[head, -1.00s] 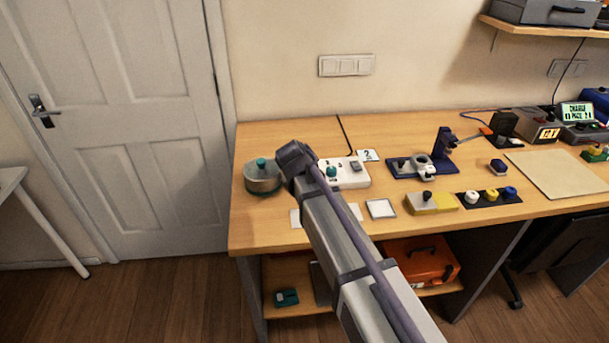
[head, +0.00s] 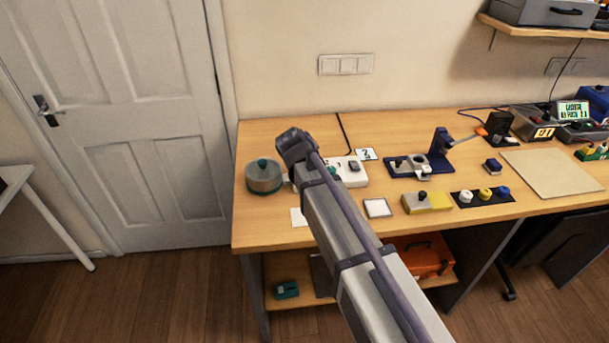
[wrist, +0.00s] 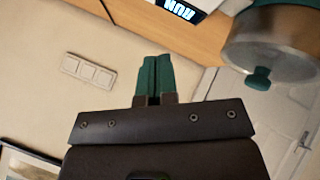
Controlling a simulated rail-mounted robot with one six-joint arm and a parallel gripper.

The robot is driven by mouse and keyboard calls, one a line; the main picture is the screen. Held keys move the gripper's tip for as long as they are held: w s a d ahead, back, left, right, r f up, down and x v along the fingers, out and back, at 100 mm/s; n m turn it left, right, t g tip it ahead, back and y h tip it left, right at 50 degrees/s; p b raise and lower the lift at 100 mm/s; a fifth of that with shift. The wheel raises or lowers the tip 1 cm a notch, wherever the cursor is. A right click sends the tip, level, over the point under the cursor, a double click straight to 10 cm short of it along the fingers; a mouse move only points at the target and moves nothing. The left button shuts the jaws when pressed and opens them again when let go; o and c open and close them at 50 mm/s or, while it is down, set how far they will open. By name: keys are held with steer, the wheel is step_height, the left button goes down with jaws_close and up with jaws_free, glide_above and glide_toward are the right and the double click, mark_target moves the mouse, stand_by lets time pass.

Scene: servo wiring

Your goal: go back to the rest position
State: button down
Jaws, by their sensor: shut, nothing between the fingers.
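My gripper (wrist: 153,78) shows in the wrist view with its two teal fingers pressed together and nothing between them. In the head view my arm reaches up from the bottom over the bench's left part, and I cannot make out the fingers there. In the wrist view the fingers stand against the bare wall, apart from the grey pot (wrist: 272,48) with its teal knob. The pot also stands at the bench's left end in the head view (head: 263,180).
The wooden bench (head: 290,236) holds a white device (head: 352,178), partly behind my arm, a blue stand (head: 439,145), a yellow-grey block (head: 428,203), and a row of knobs (head: 483,196). A door (head: 150,150) stands left.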

stand_by(0.3)
steer(key=s+d+f+m+g, duration=0.1)
steer(key=s+d+g, duration=0.1)
steer(key=s, duration=0.2)
steer(key=s+d+f+m+g, duration=0.1)
steer(key=s+d, duration=0.2)
steer(key=s, duration=0.1)
steer(key=s+d+f+m+g, duration=0.1)
steer(key=s+d+f+g, duration=0.1)
steer(key=s, duration=0.3)
steer(key=shift+d+f+g, duration=0.1)
steer(key=shift+d+g, duration=0.2)
steer(key=s+d+f+m+g+y, duration=0.1)
steer(key=s+d+m+g, duration=0.2)
steer(key=s+d, duration=1.1)
steer(key=shift+s+m+g, duration=0.25)
steer(key=shift+m+g, duration=0.05)
steer(key=shift+m, duration=0.4)
